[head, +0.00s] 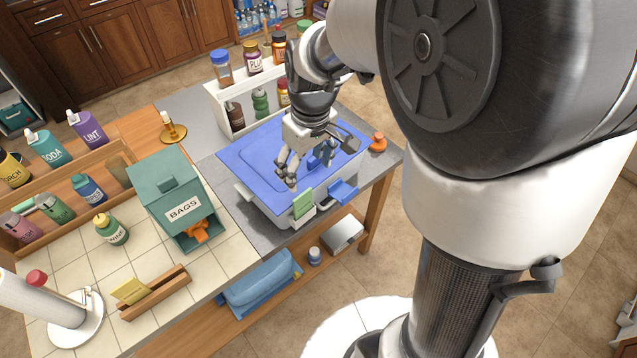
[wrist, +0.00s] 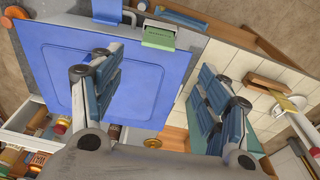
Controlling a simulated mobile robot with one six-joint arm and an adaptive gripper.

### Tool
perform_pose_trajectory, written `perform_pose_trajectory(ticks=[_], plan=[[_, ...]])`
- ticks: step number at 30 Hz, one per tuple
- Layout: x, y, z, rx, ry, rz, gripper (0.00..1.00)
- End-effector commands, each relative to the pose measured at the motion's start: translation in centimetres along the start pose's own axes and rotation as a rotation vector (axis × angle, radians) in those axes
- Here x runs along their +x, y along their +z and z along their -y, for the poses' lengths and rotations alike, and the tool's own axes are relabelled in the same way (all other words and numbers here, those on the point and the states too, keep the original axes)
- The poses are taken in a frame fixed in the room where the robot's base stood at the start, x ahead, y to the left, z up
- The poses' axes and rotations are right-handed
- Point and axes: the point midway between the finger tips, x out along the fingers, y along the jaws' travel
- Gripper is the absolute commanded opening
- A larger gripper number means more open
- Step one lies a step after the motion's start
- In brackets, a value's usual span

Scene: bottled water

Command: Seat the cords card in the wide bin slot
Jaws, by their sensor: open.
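A green card (head: 302,202) stands upright in a pale holder on the front of the blue-lidded bin (head: 258,148). The card also shows at the top of the wrist view (wrist: 159,36), with lettering too small to read. A yellow card (head: 130,290) rests in a wooden rack (head: 163,294) on the tiled counter. I cannot tell from lettering which card is the cords card. My gripper (head: 286,178) is open and empty above the lid, behind the green card. Its spread fingers show in the wrist view (wrist: 160,92), with nothing between them.
A blue latch (head: 343,192) sits on the bin's front, right of the green card. A teal BAGS box (head: 170,180) stands left of the bin. A white shelf of jars (head: 238,88) stands behind it. An orange-red knob-like object (head: 378,141) is at the right.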

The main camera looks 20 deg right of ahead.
Motion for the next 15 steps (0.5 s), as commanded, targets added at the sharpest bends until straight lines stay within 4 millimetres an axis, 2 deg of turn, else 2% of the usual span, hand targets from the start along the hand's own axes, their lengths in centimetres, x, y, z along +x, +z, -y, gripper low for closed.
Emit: perform_pose_trajectory(ticks=[5,9,12,15], plan=[[-5.5,3.3,1.9,0.082,0.038,-0.071,0.69],[-9.3,7.5,4.0,0.177,0.067,-0.138,0.69],[-11.0,10.6,5.4,0.243,0.082,-0.184,0.69],[-11.8,13.1,6.4,0.299,0.092,-0.224,0.69]])
